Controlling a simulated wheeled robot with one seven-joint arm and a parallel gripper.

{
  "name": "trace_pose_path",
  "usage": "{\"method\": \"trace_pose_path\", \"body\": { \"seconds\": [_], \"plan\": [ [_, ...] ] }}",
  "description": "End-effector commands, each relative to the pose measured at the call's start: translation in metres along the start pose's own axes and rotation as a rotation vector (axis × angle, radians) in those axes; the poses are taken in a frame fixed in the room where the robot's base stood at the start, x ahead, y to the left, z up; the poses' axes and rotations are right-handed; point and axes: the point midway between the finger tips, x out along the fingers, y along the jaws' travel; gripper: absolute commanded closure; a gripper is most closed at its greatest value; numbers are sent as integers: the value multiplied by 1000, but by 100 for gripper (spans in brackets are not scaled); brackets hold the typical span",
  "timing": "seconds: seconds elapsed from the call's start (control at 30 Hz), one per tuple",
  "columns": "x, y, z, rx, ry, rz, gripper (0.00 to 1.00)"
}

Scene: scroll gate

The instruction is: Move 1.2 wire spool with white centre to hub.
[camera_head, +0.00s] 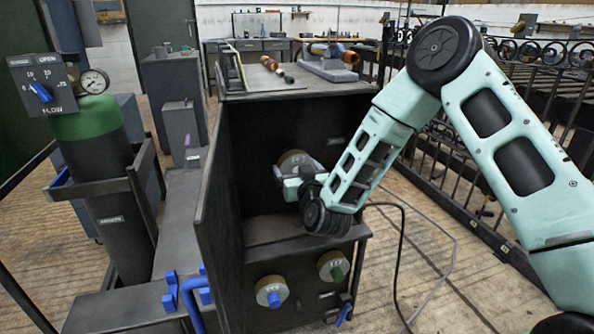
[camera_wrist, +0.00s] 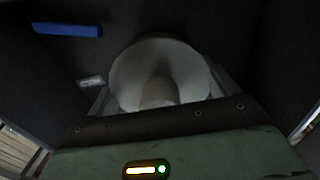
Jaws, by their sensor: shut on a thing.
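A wire spool (camera_head: 296,157) with a tan rim shows inside the open dark cabinet, partly hidden by my gripper. My gripper (camera_head: 293,170) reaches into the cabinet and is shut on this spool. In the wrist view the pale, round spool (camera_wrist: 140,72) fills the space between the fingers of my gripper (camera_wrist: 160,98), with a rounded pale part at its centre. Its label cannot be read. I cannot tell whether it is seated on a hub, as the part behind it is hidden. Two more spools sit on the cabinet's lower front: one with a blue centre (camera_head: 272,292), one with a green centre (camera_head: 336,266).
The cabinet's side panel (camera_head: 216,190) stands left of my gripper. A blue bar (camera_wrist: 67,30) shows in the wrist view. A green gas cylinder (camera_head: 98,150) with a flow dial stands at left. A black cable (camera_head: 402,240) and metal railing (camera_head: 470,190) lie at right.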

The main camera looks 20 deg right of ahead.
Motion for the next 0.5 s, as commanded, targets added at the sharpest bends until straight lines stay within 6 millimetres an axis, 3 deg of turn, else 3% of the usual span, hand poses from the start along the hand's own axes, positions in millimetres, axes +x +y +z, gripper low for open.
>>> {"method": "trace_pose_path", "body": {
  "seconds": [0.5],
  "plan": [
    [13,-1,-3,1,8,0,54]
  ]
}}
